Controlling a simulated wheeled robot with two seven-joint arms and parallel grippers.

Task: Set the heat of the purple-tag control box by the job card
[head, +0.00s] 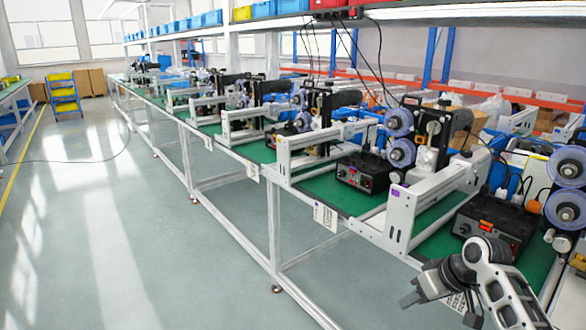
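A black control box (362,172) with a red-lit display and knobs sits on the green bench mat, middle right. A second black control box (497,222) stands nearer, at the right. A small purple tag (395,192) is on the white frame end between these two boxes; I cannot tell which box it belongs to. White printed cards hang from the bench edge: one at the middle (326,216) and one farther off (253,172); their text is too small to read. My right gripper (412,293) is low at right, before the bench edge, apart from both boxes; its fingers are unclear. My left gripper is out of view.
The long bench with its white front rail (235,160) runs away to the far left, carrying several similar machines. White frames (430,200) stand between stations. Blue reels (565,207) stand at the right. The grey floor (150,230) on the left is open, with a thin cable across it.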

